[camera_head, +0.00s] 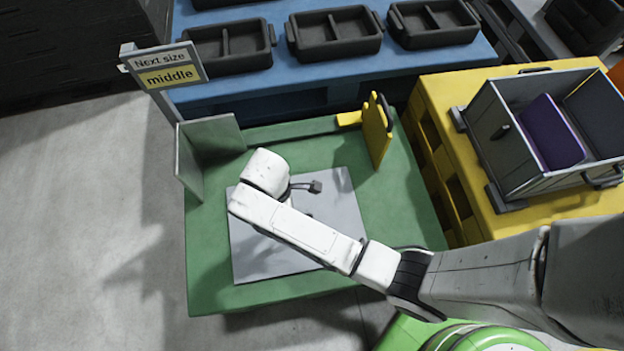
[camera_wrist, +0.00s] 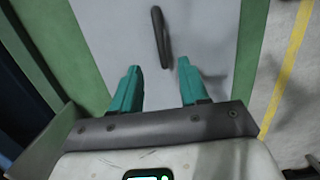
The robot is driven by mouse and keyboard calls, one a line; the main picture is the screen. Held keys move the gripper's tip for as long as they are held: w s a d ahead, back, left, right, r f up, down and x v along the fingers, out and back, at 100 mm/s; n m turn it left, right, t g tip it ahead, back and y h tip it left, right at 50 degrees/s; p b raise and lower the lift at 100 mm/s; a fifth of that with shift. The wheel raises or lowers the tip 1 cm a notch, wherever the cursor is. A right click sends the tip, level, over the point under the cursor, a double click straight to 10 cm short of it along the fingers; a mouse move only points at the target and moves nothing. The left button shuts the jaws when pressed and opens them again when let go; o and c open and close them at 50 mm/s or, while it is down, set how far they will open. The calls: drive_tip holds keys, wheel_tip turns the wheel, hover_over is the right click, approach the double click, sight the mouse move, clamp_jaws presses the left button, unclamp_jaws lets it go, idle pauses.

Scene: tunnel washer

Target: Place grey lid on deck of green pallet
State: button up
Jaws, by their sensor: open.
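The grey lid (camera_head: 347,198) lies flat on the deck of the green pallet (camera_head: 405,205) in the head view. My arm covers part of it. In the wrist view the lid (camera_wrist: 110,35) fills the middle, with its dark handle (camera_wrist: 160,38) standing up near the top centre. My gripper (camera_wrist: 158,80) is open, its two teal fingers on either side of an empty gap. The handle is just beyond the fingertips, apart from them. In the head view the fingers are hidden behind my wrist. The green deck (camera_wrist: 250,40) shows beside the lid.
A grey corner stop (camera_head: 190,165) and a yellow upright plate (camera_head: 377,132) stand on the green pallet. A yellow pallet (camera_head: 445,110) with a grey crate (camera_head: 520,185) is at the right. A blue pallet (camera_head: 390,65) with black trays (camera_head: 335,45) is behind. A sign (camera_head: 165,68) stands back left.

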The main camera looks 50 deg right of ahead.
drive_tip(key=s+d+r+m+t, duration=0.1)
drive_tip(key=s+d+r+m, duration=0.3)
drive_tip(key=s, duration=0.4)
drive_tip(key=s+d+r+m+y, duration=0.1)
drive_tip(key=s+d+r+m, duration=0.4)
drive_tip(key=s+r+m, duration=0.2)
drive_tip(key=shift+s+d+t, duration=0.25)
drive_tip(key=shift+s+t, duration=0.15)
drive_tip(key=shift+s, duration=0.35)
